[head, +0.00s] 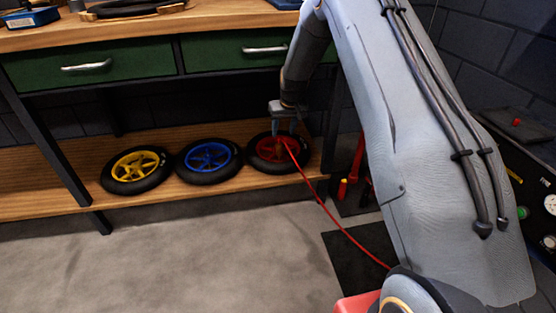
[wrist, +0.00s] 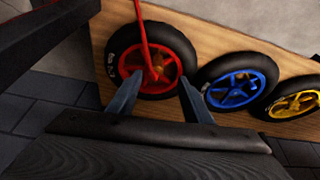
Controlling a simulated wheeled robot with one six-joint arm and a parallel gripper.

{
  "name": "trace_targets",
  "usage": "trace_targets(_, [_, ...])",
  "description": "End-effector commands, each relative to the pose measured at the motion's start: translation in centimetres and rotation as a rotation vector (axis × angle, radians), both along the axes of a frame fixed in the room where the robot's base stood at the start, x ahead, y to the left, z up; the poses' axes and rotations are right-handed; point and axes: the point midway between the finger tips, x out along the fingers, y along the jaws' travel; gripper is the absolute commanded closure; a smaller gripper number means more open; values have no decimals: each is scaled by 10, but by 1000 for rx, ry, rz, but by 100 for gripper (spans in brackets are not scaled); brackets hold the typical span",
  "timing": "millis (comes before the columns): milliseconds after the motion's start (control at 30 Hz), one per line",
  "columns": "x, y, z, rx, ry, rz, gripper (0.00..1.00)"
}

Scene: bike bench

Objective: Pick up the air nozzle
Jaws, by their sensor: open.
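A red hose (head: 335,222) runs up from the lower right to the red-rimmed wheel (head: 262,153) on the lower shelf. In the wrist view the hose (wrist: 142,35) comes down from the top and ends over the red hub. The air nozzle (wrist: 155,73) seems to be at that end, but its shape is hard to tell against the red rim. My gripper (head: 284,124) points down above the red wheel. In the wrist view my gripper (wrist: 159,83) is open, with the hose end showing between and just beyond its fingertips. No contact is visible.
A blue-rimmed wheel (head: 208,158) and a yellow-rimmed wheel (head: 136,167) lie to the left on the wooden shelf (head: 60,196). The bench with green drawers (head: 90,66) overhangs the shelf. A dark machine with gauges (head: 525,170) stands at the right. Open floor lies in front.

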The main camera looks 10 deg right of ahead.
Motion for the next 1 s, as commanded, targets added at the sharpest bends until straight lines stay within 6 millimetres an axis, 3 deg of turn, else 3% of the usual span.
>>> trace_targets(33, [13,-1,-22,-1,-9,1,55])
trace_targets(200, [36,-2,-51,-1,-31,7,55])
trace_targets(767, [54,1,-92,-3,-38,9,55])
trace_targets(1000, [64,3,-125,-3,-37,9,55])
